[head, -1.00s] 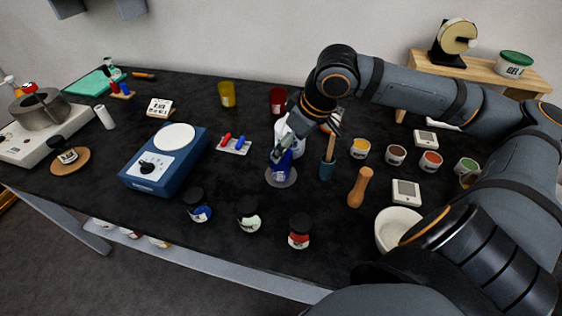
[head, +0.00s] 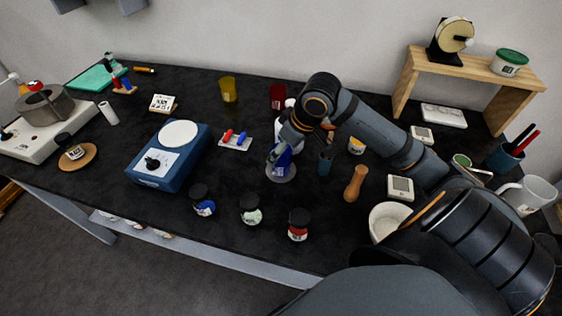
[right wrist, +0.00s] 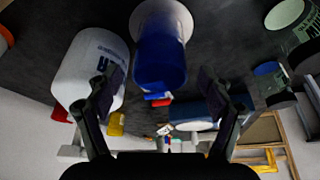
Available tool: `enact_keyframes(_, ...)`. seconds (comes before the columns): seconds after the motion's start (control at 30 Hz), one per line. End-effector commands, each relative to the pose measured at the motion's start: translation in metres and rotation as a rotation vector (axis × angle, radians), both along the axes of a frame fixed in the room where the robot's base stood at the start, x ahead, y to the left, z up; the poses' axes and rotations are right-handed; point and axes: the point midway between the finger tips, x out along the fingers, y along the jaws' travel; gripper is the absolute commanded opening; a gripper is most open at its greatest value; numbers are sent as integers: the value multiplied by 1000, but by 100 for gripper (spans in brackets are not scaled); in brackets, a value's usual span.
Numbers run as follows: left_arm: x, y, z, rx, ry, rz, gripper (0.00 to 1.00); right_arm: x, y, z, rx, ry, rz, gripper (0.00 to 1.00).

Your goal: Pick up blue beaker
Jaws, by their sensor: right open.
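The blue beaker (head: 284,165) stands on a pale round coaster (head: 282,174) near the middle of the black bench. My right gripper (head: 277,152) is at the beaker and partly hides it from the head camera. In the right wrist view the blue beaker (right wrist: 160,60) appears between the two spread fingers of my right gripper (right wrist: 160,85), with gaps on both sides. The gripper is open and holds nothing. My left gripper is not in view.
A white bottle (right wrist: 90,72) is close beside one finger. Several dark-lidded jars, such as a red one (head: 298,226), stand in front. A blue balance (head: 168,157) is to the left.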

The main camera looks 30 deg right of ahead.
Motion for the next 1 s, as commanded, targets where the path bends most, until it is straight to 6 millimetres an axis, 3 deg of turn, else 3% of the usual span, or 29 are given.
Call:
enact_keyframes(0.07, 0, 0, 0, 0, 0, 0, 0, 0, 0, 0, 0, 0, 0, 74)
enact_keyframes(0.57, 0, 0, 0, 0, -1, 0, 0, 0, 0, 0, 0, 0, 0, 6)
enact_keyframes(1.0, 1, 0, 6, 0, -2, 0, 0, 1, -2, 5, -1, 0, -1, 3)
